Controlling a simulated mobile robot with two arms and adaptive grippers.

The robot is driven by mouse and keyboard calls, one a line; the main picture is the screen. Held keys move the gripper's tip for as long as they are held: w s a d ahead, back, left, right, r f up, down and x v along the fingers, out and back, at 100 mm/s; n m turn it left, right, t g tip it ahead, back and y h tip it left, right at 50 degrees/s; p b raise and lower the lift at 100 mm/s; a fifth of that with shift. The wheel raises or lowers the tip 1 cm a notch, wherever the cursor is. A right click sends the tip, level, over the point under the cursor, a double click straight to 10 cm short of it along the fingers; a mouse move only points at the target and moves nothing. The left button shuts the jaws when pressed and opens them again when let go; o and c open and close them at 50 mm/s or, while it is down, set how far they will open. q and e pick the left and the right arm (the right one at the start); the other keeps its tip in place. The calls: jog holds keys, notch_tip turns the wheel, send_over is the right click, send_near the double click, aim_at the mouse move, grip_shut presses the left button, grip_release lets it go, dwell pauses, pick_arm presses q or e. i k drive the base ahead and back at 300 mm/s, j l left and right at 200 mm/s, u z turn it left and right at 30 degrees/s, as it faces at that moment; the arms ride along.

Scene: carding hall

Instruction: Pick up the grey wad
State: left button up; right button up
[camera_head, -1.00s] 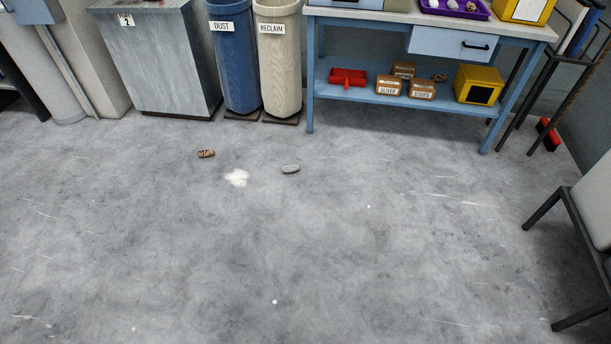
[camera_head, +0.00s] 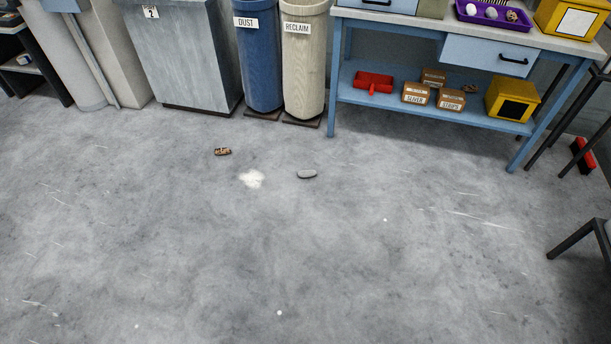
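The grey wad (camera_head: 307,174) lies on the concrete floor, a small flattened oval lump in front of the bins. A white fluffy patch (camera_head: 252,179) lies to its left. A small brown patterned piece (camera_head: 222,152) lies farther left and a little farther back. Neither of my grippers shows in the head view.
A blue DUST bin (camera_head: 258,60) and a cream RECLAIM bin (camera_head: 304,65) stand behind the wad. A blue workbench (camera_head: 345,104) with boxes on its lower shelf stands at the back right. A chair (camera_head: 592,236) is at the right edge.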

aim_at(307, 173)
jog(key=i+u, duration=0.1)
jog(key=u, duration=0.4)
jog(key=l+u, duration=0.1)
jog(key=u, duration=0.4)
jog(key=i+l+u, duration=0.1)
jog(key=u, duration=0.35)
jog(key=i+l+u, duration=0.2)
jog(key=l+u, duration=0.25)
jog(key=l, duration=0.4)
jog(key=i+l+u, duration=0.1)
jog(key=l+u, duration=0.4)
jog(key=l, duration=0.35)
jog(key=k+l+u, duration=0.1)
jog(key=l+u, duration=0.35)
jog(key=l, duration=0.4)
